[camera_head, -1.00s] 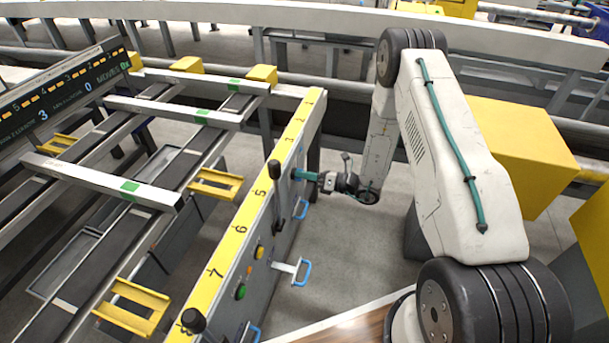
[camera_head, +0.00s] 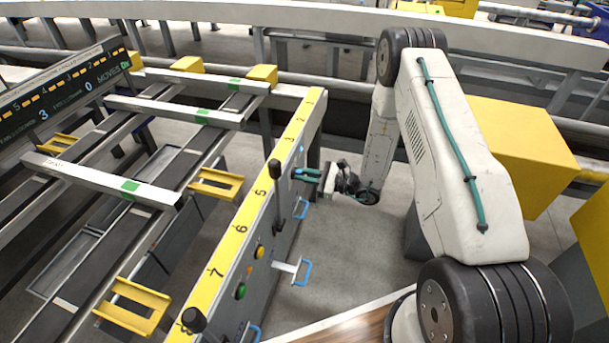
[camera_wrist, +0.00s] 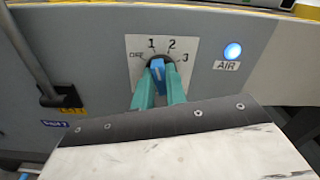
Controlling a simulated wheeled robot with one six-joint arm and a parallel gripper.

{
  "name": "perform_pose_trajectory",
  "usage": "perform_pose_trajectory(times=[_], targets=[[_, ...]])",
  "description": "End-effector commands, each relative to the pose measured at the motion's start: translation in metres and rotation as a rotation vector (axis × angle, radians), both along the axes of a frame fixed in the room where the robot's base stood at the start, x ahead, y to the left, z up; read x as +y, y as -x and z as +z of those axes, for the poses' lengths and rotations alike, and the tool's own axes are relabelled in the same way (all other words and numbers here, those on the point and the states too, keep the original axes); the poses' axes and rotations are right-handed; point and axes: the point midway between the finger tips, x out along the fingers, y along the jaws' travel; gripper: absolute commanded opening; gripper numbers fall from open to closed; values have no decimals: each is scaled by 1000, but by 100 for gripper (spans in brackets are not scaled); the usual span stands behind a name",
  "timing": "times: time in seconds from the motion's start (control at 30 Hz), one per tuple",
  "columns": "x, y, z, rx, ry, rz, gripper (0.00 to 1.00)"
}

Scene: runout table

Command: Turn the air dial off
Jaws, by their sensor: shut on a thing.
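The air dial (camera_wrist: 157,72) is a blue knob on a pale plate marked OFF, 1, 2 and 3 in the wrist view. Its blue handle stands nearly upright, its top between 1 and 2. My gripper (camera_wrist: 159,84) has its teal fingers shut on the dial, one on each side. In the head view my gripper (camera_head: 298,174) reaches the panel face from the right, and its fingers hide the dial there. A lit blue lamp (camera_wrist: 233,51) sits right of the dial, above an AIR label (camera_wrist: 227,66).
A black-knobbed lever (camera_head: 276,195) stands on the panel close to my gripper. Green (camera_head: 241,291) and yellow (camera_head: 260,252) buttons and blue handles (camera_head: 302,272) are nearer on the panel. Floor right of the panel is open.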

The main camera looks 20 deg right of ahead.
Motion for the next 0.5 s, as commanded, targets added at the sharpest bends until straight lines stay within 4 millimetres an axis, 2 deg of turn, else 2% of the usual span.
perform_pose_trajectory(times=[0.5], targets=[[-1, 2, -2, -380, 280, -3, 0]])
